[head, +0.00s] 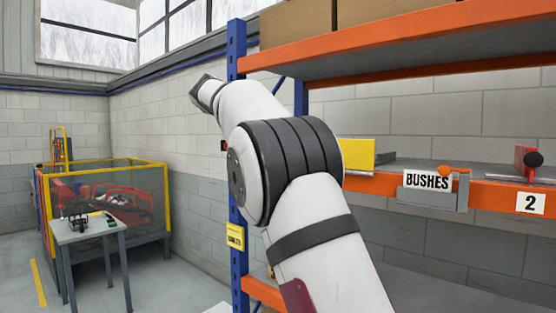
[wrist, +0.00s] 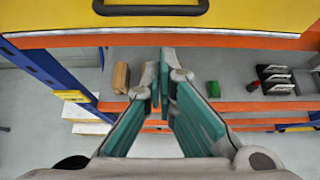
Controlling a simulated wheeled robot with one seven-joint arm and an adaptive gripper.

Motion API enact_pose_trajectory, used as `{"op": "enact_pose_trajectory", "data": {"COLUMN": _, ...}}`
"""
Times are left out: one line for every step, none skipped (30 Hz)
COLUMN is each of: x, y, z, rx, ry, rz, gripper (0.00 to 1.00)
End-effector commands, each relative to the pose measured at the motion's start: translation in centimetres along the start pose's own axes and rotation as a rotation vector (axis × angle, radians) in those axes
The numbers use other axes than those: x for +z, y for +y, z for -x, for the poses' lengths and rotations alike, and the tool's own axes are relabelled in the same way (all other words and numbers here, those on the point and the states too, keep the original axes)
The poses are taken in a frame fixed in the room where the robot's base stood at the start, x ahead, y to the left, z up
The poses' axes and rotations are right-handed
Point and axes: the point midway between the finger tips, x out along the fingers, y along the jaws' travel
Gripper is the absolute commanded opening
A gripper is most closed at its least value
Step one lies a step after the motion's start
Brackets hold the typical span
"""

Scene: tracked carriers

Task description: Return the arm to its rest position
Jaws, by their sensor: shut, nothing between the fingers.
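My gripper (wrist: 164,90) shows in the wrist view, with its teal-padded fingers converging at the tips. It is shut and holds nothing. In the head view my white arm rises from the lower right and bends to the upper left, in front of the shelving; the gripper itself cannot be made out there. A yellow panel with a black handle (wrist: 150,8) fills the top of the wrist view, beyond the fingertips.
An orange and blue rack (head: 237,150) stands close beside my arm, with a BUSHES label (head: 427,181) and a yellow piece (head: 357,154) on its shelf. A grey table (head: 85,230) and a yellow-framed enclosure (head: 120,205) stand at left. A green item (wrist: 214,88) lies on a lower shelf.

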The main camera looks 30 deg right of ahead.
Motion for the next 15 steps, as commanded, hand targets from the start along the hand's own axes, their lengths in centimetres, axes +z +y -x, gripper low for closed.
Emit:
{"op": "enact_pose_trajectory", "data": {"x": 0.3, "y": 0.3, "z": 1.1, "rx": 0.007, "ry": -0.002, "rz": -0.003, "gripper": 0.00}}
{"op": "enact_pose_trajectory", "data": {"x": 0.5, "y": 0.3, "z": 1.7, "rx": 0.008, "ry": -0.002, "rz": -0.003, "gripper": 0.00}}
{"op": "enact_pose_trajectory", "data": {"x": 0.8, "y": 0.3, "z": 2.4, "rx": 0.007, "ry": -0.002, "rz": -0.004, "gripper": 0.00}}
{"op": "enact_pose_trajectory", "data": {"x": 1.0, "y": 0.2, "z": 2.9, "rx": 0.007, "ry": -0.001, "rz": -0.003, "gripper": 0.00}}
{"op": "enact_pose_trajectory", "data": {"x": 1.1, "y": 0.2, "z": 3.2, "rx": 0.005, "ry": 0.000, "rz": -0.002, "gripper": 0.00}}
{"op": "enact_pose_trajectory", "data": {"x": 1.3, "y": 0.2, "z": 3.6, "rx": 0.004, "ry": 0.000, "rz": -0.002, "gripper": 0.00}}
{"op": "enact_pose_trajectory", "data": {"x": 1.3, "y": 0.2, "z": 3.9, "rx": 0.003, "ry": 0.000, "rz": 0.000, "gripper": 0.00}}
{"op": "enact_pose_trajectory", "data": {"x": 1.4, "y": 0.2, "z": 4.1, "rx": 0.004, "ry": 0.000, "rz": 0.000, "gripper": 0.00}}
{"op": "enact_pose_trajectory", "data": {"x": 1.5, "y": 0.2, "z": 4.4, "rx": 0.003, "ry": 0.001, "rz": 0.000, "gripper": 0.00}}
{"op": "enact_pose_trajectory", "data": {"x": 1.6, "y": 0.1, "z": 4.6, "rx": 0.003, "ry": 0.001, "rz": 0.000, "gripper": 0.00}}
{"op": "enact_pose_trajectory", "data": {"x": 1.6, "y": 0.1, "z": 4.8, "rx": 0.003, "ry": 0.001, "rz": 0.000, "gripper": 0.00}}
{"op": "enact_pose_trajectory", "data": {"x": 1.7, "y": 0.1, "z": 4.9, "rx": 0.003, "ry": 0.002, "rz": 0.000, "gripper": 0.00}}
{"op": "enact_pose_trajectory", "data": {"x": 1.7, "y": 0.1, "z": 5.0, "rx": 0.003, "ry": 0.002, "rz": 0.001, "gripper": 0.00}}
{"op": "enact_pose_trajectory", "data": {"x": 1.7, "y": 0.1, "z": 5.0, "rx": 0.003, "ry": 0.002, "rz": 0.001, "gripper": 0.00}}
{"op": "enact_pose_trajectory", "data": {"x": 1.8, "y": 0.1, "z": 5.1, "rx": 0.003, "ry": 0.002, "rz": 0.002, "gripper": 0.00}}
